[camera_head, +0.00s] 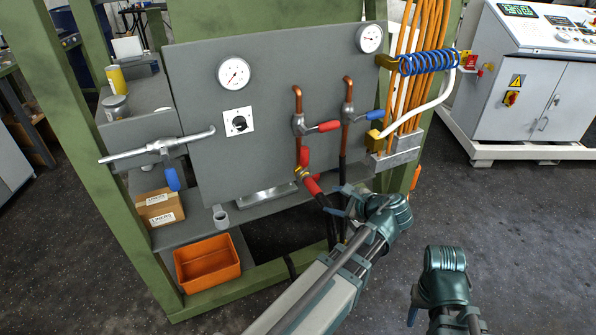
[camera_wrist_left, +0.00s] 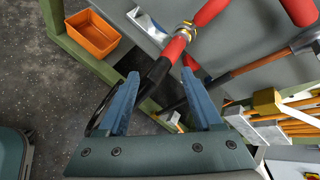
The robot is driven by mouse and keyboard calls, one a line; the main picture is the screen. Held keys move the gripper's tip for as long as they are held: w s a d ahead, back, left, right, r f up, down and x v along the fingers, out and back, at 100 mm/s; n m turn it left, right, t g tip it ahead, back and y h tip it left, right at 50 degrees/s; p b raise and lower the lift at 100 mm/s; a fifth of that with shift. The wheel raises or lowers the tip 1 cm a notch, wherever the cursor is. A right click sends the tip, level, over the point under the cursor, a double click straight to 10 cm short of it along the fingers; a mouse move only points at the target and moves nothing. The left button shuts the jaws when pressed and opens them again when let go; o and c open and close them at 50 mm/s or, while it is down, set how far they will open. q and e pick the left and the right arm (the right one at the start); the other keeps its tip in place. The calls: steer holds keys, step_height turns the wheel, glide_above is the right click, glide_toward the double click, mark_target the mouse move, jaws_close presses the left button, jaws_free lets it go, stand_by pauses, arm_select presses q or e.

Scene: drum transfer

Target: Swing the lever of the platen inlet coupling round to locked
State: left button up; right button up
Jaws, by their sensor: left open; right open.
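The coupling (camera_head: 301,173) with a brass collar sits at the lower end of the left copper pipe, on the grey panel's lower right. In the left wrist view the brass collar (camera_wrist_left: 186,29) and red sleeve (camera_wrist_left: 173,48) lie just beyond the fingertips. My left gripper (camera_head: 338,202) is open and empty, below and right of the coupling. Its jaws (camera_wrist_left: 160,74) show the hose behind them. My right gripper (camera_head: 412,306) is open at lower right, well away.
Above are a red-handled valve (camera_head: 328,126) and a blue-handled valve (camera_head: 375,115). Orange pipes (camera_head: 408,70) and a blue coil (camera_head: 428,62) stand right. An orange bin (camera_head: 207,263) sits low left. A green post (camera_head: 95,150) bounds the left.

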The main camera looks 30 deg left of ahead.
mark_target(305, 159)
arm_select(q)
steer(key=w+a+r+m+t+y+b, duration=0.1)
steer(key=w+a+m+y+b, duration=0.1)
steer(key=w+a, duration=0.4)
steer(key=w+a+r+m+t+y+b, duration=0.2)
steer(key=w+a+m, duration=0.4)
steer(key=a, duration=0.7)
steer(key=shift+m+y+b, duration=0.3)
steer(key=shift+y+b, duration=0.5)
steer(key=shift+b, duration=0.2)
arm_select(e)
step_height(305, 159, down, 8)
steer(key=shift+f, duration=0.2)
arm_select(q)
jaws_close()
